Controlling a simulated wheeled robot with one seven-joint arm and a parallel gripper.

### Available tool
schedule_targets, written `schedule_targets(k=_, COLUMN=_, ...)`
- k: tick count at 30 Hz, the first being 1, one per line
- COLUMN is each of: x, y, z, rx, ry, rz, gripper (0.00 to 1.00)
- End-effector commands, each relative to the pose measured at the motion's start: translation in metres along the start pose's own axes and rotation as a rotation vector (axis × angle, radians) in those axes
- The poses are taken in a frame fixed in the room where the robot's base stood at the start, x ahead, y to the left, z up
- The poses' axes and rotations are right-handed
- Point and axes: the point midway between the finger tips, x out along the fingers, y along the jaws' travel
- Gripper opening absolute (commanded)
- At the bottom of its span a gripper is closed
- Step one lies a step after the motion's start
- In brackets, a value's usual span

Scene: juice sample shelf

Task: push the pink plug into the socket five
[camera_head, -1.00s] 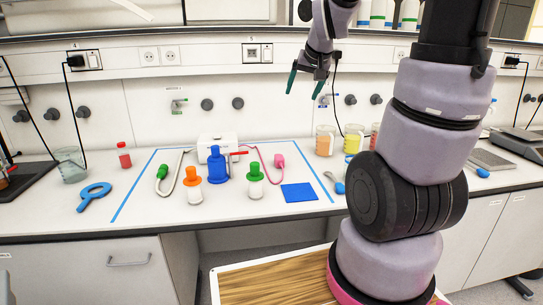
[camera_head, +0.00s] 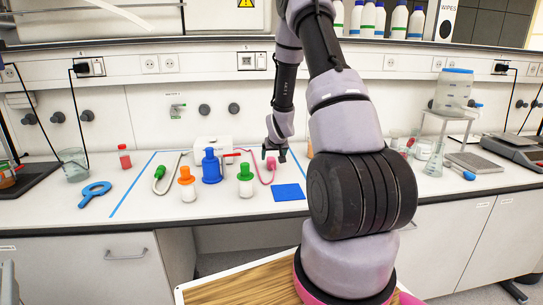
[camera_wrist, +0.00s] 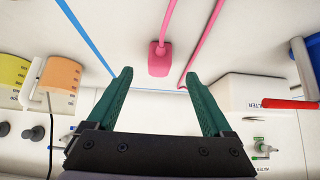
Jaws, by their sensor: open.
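The pink plug (camera_head: 271,164) lies on the bench to the right of the white box, with its pink cable running back to the box. In the wrist view the pink plug (camera_wrist: 158,60) shows between and just beyond the fingertips, apart from both. My gripper (camera_head: 273,152) has dark green fingers and hangs low over the bench at the plug. In the wrist view my gripper (camera_wrist: 158,80) is open and empty. A wall socket panel (camera_head: 252,62) sits above the bench behind the plug; its small label looks like a five.
The white box (camera_wrist: 240,92) stands close beside one finger in the wrist view. Left of the plug are a blue bottle (camera_head: 211,168), a green-capped bottle (camera_head: 246,183) and an orange-capped bottle (camera_head: 187,184). A blue square (camera_head: 289,192) lies in front. Beakers (camera_wrist: 60,75) stand on the other side.

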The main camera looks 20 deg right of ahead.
Motion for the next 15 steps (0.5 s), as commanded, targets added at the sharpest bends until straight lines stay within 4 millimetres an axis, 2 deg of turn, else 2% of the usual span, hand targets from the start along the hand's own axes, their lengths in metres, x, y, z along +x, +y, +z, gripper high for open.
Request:
schedule_targets(k=9, x=0.046, y=0.000, z=0.001, rx=0.001, ry=-0.002, rz=0.000, gripper=0.85)
schedule_targets(k=15, x=0.068, y=0.000, z=0.001, rx=-0.001, ry=-0.002, rz=-0.001, gripper=0.85)
